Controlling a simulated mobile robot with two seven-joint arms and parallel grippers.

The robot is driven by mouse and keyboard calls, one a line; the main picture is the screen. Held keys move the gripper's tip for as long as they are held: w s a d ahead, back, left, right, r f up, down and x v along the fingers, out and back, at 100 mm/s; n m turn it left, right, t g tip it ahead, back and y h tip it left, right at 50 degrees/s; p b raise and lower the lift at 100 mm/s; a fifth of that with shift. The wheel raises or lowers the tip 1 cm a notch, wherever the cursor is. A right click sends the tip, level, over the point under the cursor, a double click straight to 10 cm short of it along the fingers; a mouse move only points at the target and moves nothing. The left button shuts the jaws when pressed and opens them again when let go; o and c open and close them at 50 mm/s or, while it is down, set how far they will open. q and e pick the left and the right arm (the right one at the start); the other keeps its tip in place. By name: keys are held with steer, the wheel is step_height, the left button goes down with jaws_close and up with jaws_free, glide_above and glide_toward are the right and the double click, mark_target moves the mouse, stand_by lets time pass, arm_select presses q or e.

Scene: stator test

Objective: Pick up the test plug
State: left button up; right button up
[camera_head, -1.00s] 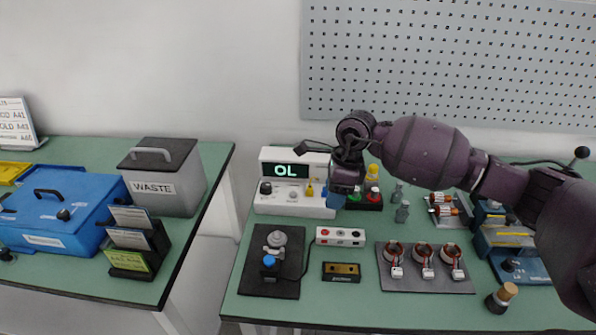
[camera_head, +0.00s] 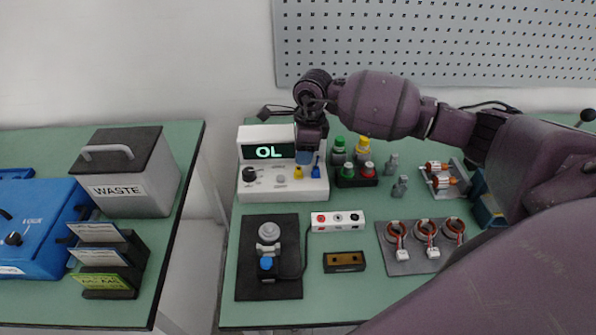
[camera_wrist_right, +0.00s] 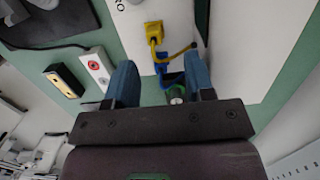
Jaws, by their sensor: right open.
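A yellow plug (camera_head: 298,172) and a blue plug (camera_head: 315,170) stand at the front right of the white meter (camera_head: 284,190), whose display reads OL. I cannot tell for sure which of them is the test plug. My right gripper (camera_head: 308,157) hangs over the meter's right part, above and behind the plugs, and partly hides the meter. In the right wrist view, the two blue fingers of the gripper (camera_wrist_right: 160,82) are apart with nothing gripped. The yellow plug (camera_wrist_right: 153,32) and the blue plug (camera_wrist_right: 160,66) lie beyond the fingertips, the blue one nearer the gap. My left gripper is not in view.
In front are a socket strip (camera_head: 337,221), a dark pad with a fixture (camera_head: 243,270), a black-and-gold block (camera_head: 344,262) and a stator plate (camera_head: 397,266). A pegboard (camera_head: 430,40) is behind.

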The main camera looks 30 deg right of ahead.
mark_target(298, 167)
steer(key=shift+a+f, duration=0.25)
steer(key=shift+f, duration=0.7)
steer(key=shift+a+f, duration=0.2)
steer(key=shift+f, duration=0.75)
steer(key=shift+a+f, duration=0.25)
steer(key=shift+f, duration=0.7)
steer(key=shift+s, duration=0.1)
steer(key=shift+c, duration=0.3)
jaws_close()
